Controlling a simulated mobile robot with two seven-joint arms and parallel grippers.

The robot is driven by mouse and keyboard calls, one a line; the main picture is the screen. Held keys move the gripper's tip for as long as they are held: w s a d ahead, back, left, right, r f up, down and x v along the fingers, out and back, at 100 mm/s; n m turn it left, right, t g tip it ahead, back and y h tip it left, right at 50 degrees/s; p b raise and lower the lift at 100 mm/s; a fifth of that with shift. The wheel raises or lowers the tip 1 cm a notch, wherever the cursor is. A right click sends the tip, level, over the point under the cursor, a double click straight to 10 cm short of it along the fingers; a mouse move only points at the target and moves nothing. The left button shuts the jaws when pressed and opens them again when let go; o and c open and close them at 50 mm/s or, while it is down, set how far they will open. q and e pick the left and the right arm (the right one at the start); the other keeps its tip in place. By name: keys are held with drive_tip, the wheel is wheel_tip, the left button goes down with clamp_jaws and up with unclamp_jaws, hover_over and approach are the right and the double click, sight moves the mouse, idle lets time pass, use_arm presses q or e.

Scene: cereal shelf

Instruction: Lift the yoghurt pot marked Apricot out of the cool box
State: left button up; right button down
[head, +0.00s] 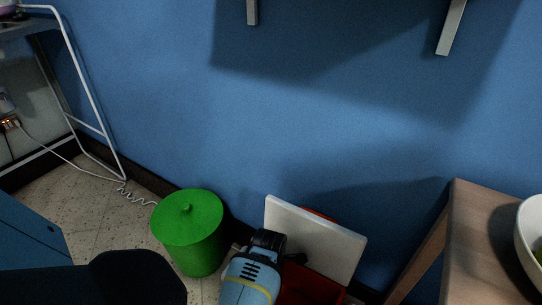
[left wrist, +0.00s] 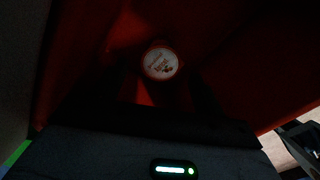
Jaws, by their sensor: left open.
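The cool box (head: 310,288) is red and stands open on the floor at the bottom of the head view, its white lid (head: 315,238) tilted up against the wall side. In the left wrist view, its dark red inside fills most of the picture. A yoghurt pot with a round white top (left wrist: 161,63) sits inside; the small print on it is too dim to read. My left gripper (left wrist: 163,88) is open, pointing into the box toward the pot, its dark fingers hard to make out. It does not appear to hold the pot. My right gripper is not in view.
A green lidded bin (head: 190,235) stands just left of the box. A wooden table (head: 480,240) with a white bowl (head: 532,240) is at the right. A white-framed rack (head: 90,90) and a coiled cable (head: 135,194) are at the left. The blue wall is close behind.

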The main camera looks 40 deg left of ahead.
use_arm(q)
drive_tip(key=shift+f, duration=0.25)
drive_tip(key=f+b, duration=0.2)
drive_tip(key=f, duration=0.1)
drive_tip(key=f+b, duration=0.1)
drive_tip(key=shift+s+d+f, duration=0.15)
drive_tip(key=shift+s+f, duration=0.1)
drive_tip(key=shift+f, duration=0.15)
drive_tip(key=shift+c, duration=0.3)
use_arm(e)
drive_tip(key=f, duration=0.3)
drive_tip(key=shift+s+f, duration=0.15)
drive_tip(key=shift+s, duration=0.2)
use_arm(q)
drive_tip(key=shift+c, duration=1.2)
drive_tip(key=c, duration=0.7)
